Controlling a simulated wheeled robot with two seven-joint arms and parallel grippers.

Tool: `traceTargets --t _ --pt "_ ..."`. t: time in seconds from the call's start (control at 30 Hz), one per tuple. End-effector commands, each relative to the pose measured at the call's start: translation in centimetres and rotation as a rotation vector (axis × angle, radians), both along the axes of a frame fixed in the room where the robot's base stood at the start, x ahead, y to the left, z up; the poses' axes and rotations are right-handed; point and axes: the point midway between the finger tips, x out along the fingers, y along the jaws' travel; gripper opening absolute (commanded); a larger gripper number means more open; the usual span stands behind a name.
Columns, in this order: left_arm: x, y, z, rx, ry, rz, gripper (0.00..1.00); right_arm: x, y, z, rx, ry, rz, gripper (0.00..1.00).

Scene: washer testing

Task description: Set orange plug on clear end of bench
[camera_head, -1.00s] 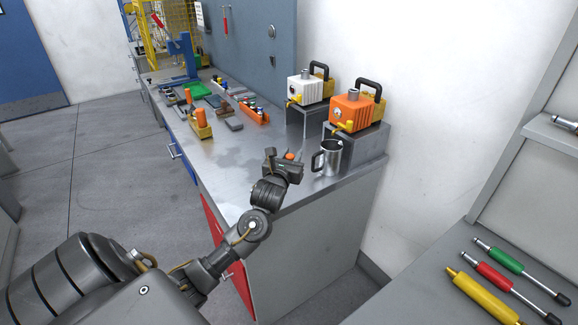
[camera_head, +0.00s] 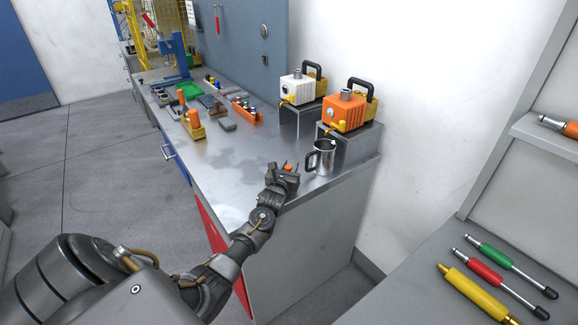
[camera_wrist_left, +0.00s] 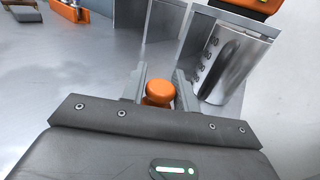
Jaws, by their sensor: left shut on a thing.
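The orange plug (camera_wrist_left: 160,92) sits between the fingers of my left gripper in the left wrist view, and its round top faces the camera. It also shows as a small orange spot in the head view (camera_head: 289,167). My left gripper (camera_head: 287,170) is shut on it over the near end of the steel bench (camera_head: 245,165). I cannot tell whether the plug touches the bench top. The plug's lower part is hidden. My right gripper is not in view.
A steel mug (camera_head: 322,158) stands close to the right of the left gripper. Behind it, an orange pump (camera_head: 345,112) and a white pump (camera_head: 297,88) sit on metal stands. Trays and small parts lie toward the far end. The bench's middle is bare.

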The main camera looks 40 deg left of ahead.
Motion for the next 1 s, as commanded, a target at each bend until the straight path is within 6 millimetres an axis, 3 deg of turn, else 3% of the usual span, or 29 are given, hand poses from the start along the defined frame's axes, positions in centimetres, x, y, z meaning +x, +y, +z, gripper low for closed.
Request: traceTargets --t 0.77,0.8,0.93,1.0 --pt "-0.1 -0.1 -1.9 -0.001 0.009 -0.002 0.08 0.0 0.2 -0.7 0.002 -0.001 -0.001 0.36" --pt "-0.1 -0.1 -2.0 -0.002 0.011 -0.002 0.34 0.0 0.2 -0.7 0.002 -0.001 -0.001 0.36" --pt "-0.2 -0.2 -2.2 -0.004 0.016 -0.003 0.51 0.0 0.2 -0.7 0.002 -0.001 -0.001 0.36" --pt "-0.1 -0.3 -2.3 -0.004 0.017 -0.004 0.52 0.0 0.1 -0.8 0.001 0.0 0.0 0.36"
